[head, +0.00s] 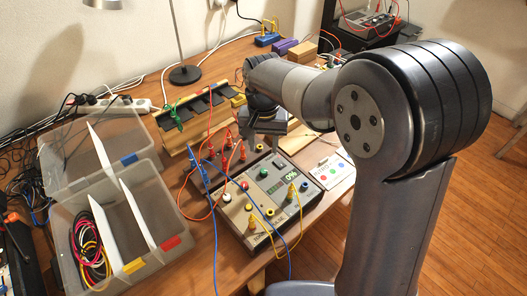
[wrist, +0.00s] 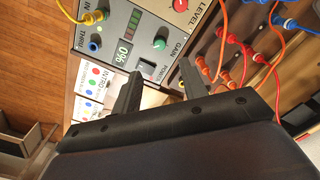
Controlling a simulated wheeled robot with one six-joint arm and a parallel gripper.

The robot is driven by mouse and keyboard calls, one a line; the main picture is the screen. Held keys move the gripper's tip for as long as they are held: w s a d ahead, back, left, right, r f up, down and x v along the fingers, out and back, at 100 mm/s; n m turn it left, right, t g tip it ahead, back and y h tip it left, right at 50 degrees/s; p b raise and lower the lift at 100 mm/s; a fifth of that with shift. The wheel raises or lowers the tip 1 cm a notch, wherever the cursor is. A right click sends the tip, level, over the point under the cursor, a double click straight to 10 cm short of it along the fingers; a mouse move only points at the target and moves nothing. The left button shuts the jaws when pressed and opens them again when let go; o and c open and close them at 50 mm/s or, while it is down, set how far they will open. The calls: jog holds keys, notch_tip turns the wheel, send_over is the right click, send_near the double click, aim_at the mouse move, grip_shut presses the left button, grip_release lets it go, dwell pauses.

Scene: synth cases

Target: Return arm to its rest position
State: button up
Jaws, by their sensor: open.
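My arm (head: 380,110) reaches from the right side of the head view over the wooden table. My gripper (head: 268,125) points down above the back part of a grey control panel with knobs and plugged cables (head: 235,215). In the wrist view my gripper (wrist: 160,68) has its two dark fingers apart, with nothing between them. Beyond the fingers lies the panel (wrist: 148,22) with its "0%" display and green knob. In the head view my arm's end hides part of the table behind the panel.
A clear divided bin (head: 150,225) with cables stands at the left. A rack with clips (head: 190,118) is behind the panel. A lamp base (head: 185,75) stands behind.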

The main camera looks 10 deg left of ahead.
aim_at(264, 171)
jog(key=shift+r, duration=0.25)
notch_tip(264, 171, down, 11)
dwell(0.6)
jog(key=shift+n, duration=0.3)
jog(key=shift+r, duration=0.1)
